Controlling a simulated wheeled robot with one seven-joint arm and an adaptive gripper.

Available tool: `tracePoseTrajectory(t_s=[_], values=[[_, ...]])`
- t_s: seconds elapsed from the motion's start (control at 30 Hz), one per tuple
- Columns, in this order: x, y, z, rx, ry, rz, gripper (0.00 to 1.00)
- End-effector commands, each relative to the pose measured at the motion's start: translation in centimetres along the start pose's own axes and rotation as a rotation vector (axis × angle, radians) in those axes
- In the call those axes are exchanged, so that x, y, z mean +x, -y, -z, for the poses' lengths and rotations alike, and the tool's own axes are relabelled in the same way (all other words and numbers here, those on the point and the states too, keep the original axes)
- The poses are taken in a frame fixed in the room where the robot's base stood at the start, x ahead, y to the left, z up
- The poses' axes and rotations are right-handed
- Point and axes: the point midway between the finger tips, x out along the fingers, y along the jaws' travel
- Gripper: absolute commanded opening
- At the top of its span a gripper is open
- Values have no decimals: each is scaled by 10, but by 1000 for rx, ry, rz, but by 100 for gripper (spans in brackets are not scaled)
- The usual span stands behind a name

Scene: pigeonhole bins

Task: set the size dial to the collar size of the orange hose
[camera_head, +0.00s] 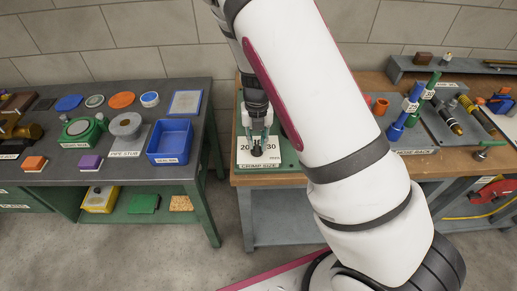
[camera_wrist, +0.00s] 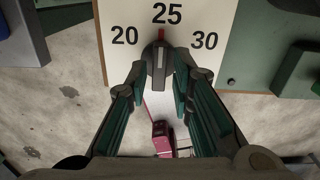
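The size dial is a dark round knob (camera_wrist: 158,68) with a red pointer on a white plate (camera_wrist: 120,62) marked 20, 25 and 30. In the wrist view the pointer is at 25. In the head view the plate (camera_head: 243,157) is labelled CRIMP SIZE. My gripper (camera_wrist: 161,68) is over the dial, one finger on each side of the knob; it looks open, and contact cannot be told. In the head view, blue (camera_head: 397,126) and green (camera_head: 428,88) hose-like pieces with white tags stand on the hose rack (camera_head: 413,151). I cannot clearly identify an orange hose or its collar size.
A short orange-red cylinder (camera_head: 380,106) stands behind the blue piece. Long dark pieces with yellow parts (camera_head: 446,115) lie right of it. The left table holds a blue bin (camera_head: 170,141) and several discs. A floor gap separates the tables. My arm hides the middle of the right bench.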

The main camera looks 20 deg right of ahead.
Motion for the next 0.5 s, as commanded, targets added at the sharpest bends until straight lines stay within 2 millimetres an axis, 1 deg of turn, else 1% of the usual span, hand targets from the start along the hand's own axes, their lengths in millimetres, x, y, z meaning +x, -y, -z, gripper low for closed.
tracePoseTrajectory(t_s=[0.27,0.5], values=[[0,0,0,-4,0,0,22],[-11,0,0,-7,1,0,22]])
